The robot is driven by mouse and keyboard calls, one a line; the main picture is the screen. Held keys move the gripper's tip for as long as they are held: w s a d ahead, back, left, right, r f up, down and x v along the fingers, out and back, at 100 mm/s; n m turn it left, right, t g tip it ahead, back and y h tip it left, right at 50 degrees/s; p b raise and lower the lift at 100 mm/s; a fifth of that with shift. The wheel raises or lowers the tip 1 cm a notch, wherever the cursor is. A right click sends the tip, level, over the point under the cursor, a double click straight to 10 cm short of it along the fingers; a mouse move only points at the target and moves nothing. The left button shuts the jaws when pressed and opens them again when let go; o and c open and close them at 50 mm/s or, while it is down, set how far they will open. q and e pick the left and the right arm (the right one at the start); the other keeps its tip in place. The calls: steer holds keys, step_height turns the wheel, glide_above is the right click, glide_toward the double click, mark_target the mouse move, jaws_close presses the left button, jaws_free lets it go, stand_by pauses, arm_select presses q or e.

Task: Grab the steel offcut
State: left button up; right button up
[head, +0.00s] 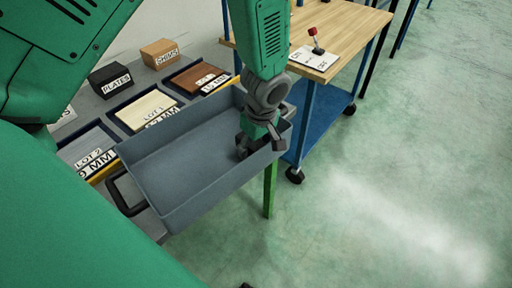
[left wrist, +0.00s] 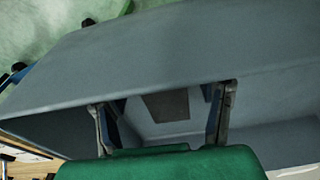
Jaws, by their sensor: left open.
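My left gripper (head: 259,146) points down at the right end of a grey bin (head: 183,169), its fingers partly inside the rim. It is open. In the left wrist view, the fingers of the gripper (left wrist: 164,97) stand wide apart with nothing clamped between them. A flat dark grey-brown patch (left wrist: 167,106) shows beyond them on a lighter surface. It may be the steel offcut, but I cannot tell for sure. In the head view no offcut can be made out; the gripper and bin wall hide part of the bin's right end. My right gripper is not in view.
Labelled trays (head: 145,109) and boxes (head: 160,53) stand on the grey bench behind the bin. A wooden-topped cart (head: 345,32) with a red-knobbed lever (head: 315,40) stands at the back right. The green floor (head: 400,190) at right is clear.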

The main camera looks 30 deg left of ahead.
arm_select(q)
steer(key=shift+a, duration=0.25)
steer(key=shift+c, duration=1.2)
steer(key=c, duration=0.7)
steer(key=shift+a, duration=0.1)
jaws_close()
steer(key=shift+d, duration=0.2)
steer(key=shift+r, duration=0.1)
